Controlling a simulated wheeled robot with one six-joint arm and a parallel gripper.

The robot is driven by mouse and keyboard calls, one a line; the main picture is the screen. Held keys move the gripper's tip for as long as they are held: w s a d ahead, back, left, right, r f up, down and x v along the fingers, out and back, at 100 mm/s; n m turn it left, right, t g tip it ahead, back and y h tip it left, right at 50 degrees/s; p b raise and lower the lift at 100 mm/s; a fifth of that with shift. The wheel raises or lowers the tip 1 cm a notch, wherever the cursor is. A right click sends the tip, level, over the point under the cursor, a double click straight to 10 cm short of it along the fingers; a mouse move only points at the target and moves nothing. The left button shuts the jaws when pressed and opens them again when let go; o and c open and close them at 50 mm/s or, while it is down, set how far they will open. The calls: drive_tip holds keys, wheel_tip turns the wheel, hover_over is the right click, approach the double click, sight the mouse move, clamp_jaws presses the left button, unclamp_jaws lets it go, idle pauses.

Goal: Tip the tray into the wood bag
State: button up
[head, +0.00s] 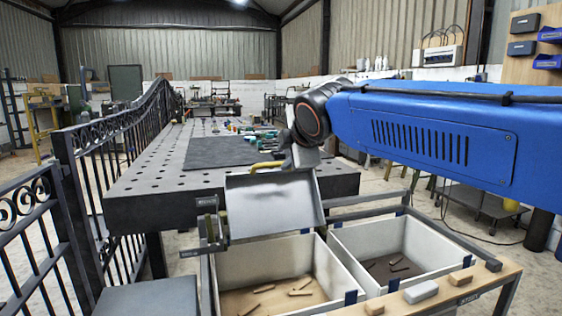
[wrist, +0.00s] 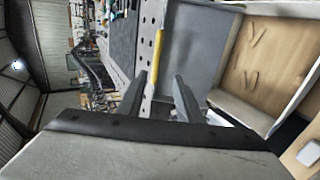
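A grey metal tray (head: 272,208) is tilted toward me at the table's front edge, above the back of the left bin. Its visible floor looks bare. Its yellow handle (head: 266,166) is at the far side; in the wrist view the handle (wrist: 157,58) runs between my fingers. My gripper (wrist: 160,82) is open, its fingers apart with gaps beside the handle. The left bin (head: 262,259), pale-walled with a light brown floor, holds several small wood pieces. The right bin (head: 345,258) has a darker floor and several pieces. I cannot tell which is the wood bag.
A perforated dark table (head: 135,190) with a dark mat (head: 219,151) and tools stands behind. A black railing (head: 68,190) runs along the left.

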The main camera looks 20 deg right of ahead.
drive_tip(key=v, duration=0.7)
drive_tip(key=shift+s, duration=0.15)
drive_tip(key=s+d+f+m+g, duration=0.2)
drive_tip(key=s+f+m, duration=0.4)
drive_tip(key=f, duration=0.5)
drive_tip(key=s+d+f+m+g, duration=0.2)
drive_tip(key=s+f+m, duration=0.4)
drive_tip(key=f, duration=0.5)
drive_tip(key=s+d+f+m+g, duration=0.3)
drive_tip(key=s+f+m, duration=0.3)
drive_tip(key=s+f, duration=0.3)
wheel_tip(320, 180, down, 3)
drive_tip(key=shift+f, duration=0.1)
drive_tip(key=shift+s, duration=0.15)
